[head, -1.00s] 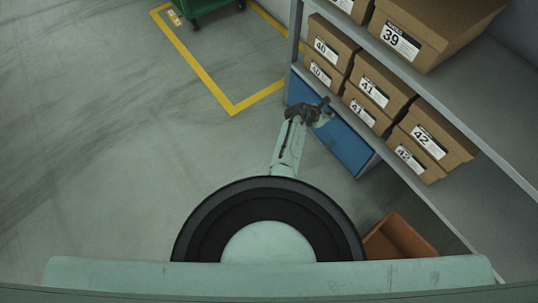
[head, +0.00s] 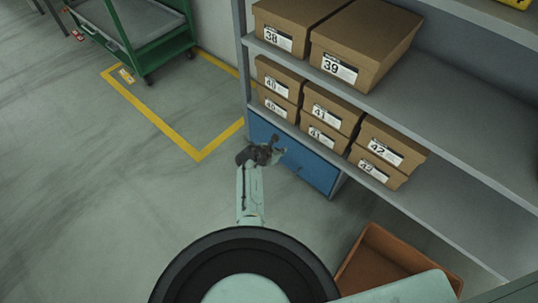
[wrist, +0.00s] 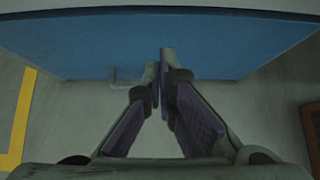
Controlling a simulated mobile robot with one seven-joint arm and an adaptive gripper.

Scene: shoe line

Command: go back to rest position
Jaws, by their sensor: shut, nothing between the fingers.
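My gripper (head: 277,152) shows in the head view at the end of my arm, in front of the blue panel (head: 310,170) under the shelf. In the wrist view my gripper (wrist: 160,55) has its fingertips together with nothing between them. The blue panel (wrist: 200,50) fills the top of that view, with a grey handle (wrist: 125,76) at its lower edge. I cannot tell the exact gap between the fingertips and the panel.
A grey shelf (head: 460,110) holds several labelled shoe boxes (head: 330,110). An orange-brown bin (head: 380,265) stands on the floor at lower right. A green cart (head: 140,30) stands by the yellow floor line (head: 160,125) at upper left. The floor at left is clear.

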